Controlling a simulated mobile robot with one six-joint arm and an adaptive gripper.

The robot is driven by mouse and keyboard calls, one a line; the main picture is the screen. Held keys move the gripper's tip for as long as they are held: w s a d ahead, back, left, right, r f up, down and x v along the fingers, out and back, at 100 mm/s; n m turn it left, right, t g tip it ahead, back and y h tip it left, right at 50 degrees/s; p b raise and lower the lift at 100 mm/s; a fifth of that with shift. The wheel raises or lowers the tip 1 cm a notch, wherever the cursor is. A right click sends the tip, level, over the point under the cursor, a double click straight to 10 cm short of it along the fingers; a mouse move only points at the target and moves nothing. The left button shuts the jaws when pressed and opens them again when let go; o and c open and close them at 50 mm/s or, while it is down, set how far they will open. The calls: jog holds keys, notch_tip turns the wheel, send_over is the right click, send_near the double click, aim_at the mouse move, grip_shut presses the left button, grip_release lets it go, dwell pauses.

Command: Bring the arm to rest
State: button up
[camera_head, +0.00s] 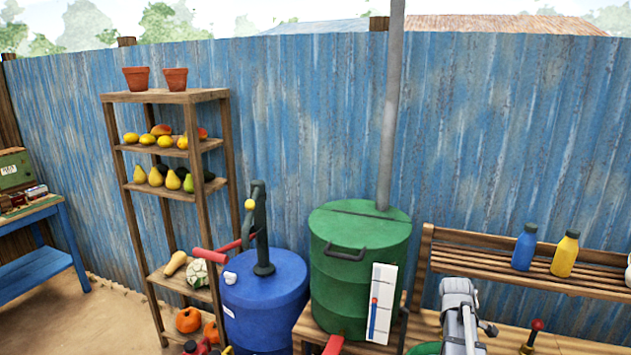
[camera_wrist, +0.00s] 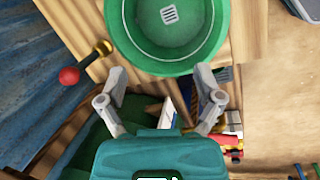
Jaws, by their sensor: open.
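My gripper (camera_wrist: 160,77) is open in the wrist view, with its two grey fingers spread apart and nothing held between them. A round green basin (camera_wrist: 222,32) with a small drain grid lies just beyond the fingertips. In the head view my arm and gripper (camera_head: 462,318) show at the lower right, in front of the slatted wooden shelf. The fingertips are not clear there.
A red-knobbed lever (camera_wrist: 69,75) stands left of my fingers; it also shows in the head view (camera_head: 536,326). A green drum (camera_head: 335,270) and a blue barrel (camera_head: 265,305) with a pump stand left of my arm. Blue (camera_head: 524,247) and yellow (camera_head: 565,254) bottles stand on the shelf.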

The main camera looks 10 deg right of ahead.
jog(key=s+a+m+y, duration=0.3)
jog(key=a+m, duration=0.4)
jog(key=a, duration=2.8)
jog(key=shift+s+f+m, duration=0.2)
jog(key=shift+f+m, duration=0.1)
jog(key=shift+a, duration=0.1)
jog(key=c, duration=0.4)
